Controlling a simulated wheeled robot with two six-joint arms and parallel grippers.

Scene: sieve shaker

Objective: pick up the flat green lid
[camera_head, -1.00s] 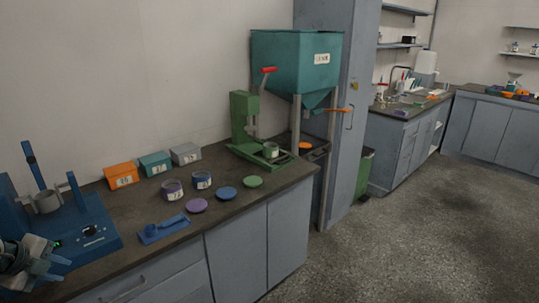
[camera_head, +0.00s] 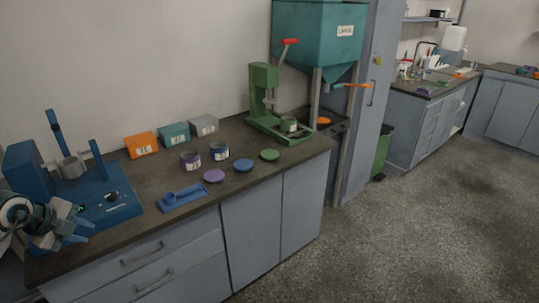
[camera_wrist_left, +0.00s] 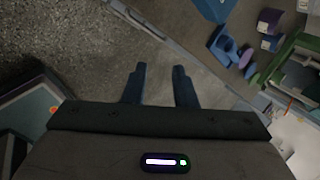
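The flat green lid (camera_head: 269,155) lies on the dark bench top, in front of the green press and right of the blue lid (camera_head: 243,165). A purple lid (camera_head: 214,175) lies further left in the same row. My left gripper (camera_head: 82,232) is at the far left of the head view, near the blue machine and well away from the green lid. In the left wrist view its two fingers (camera_wrist_left: 160,88) stand apart with nothing between them. My right gripper is in neither view.
A blue holder (camera_head: 181,199) lies near the bench's front edge. Two labelled jars (camera_head: 220,152) stand behind the lids. Orange (camera_head: 141,145), teal and grey boxes stand by the wall. The green press (camera_head: 265,95) stands behind the green lid. Floor in front is clear.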

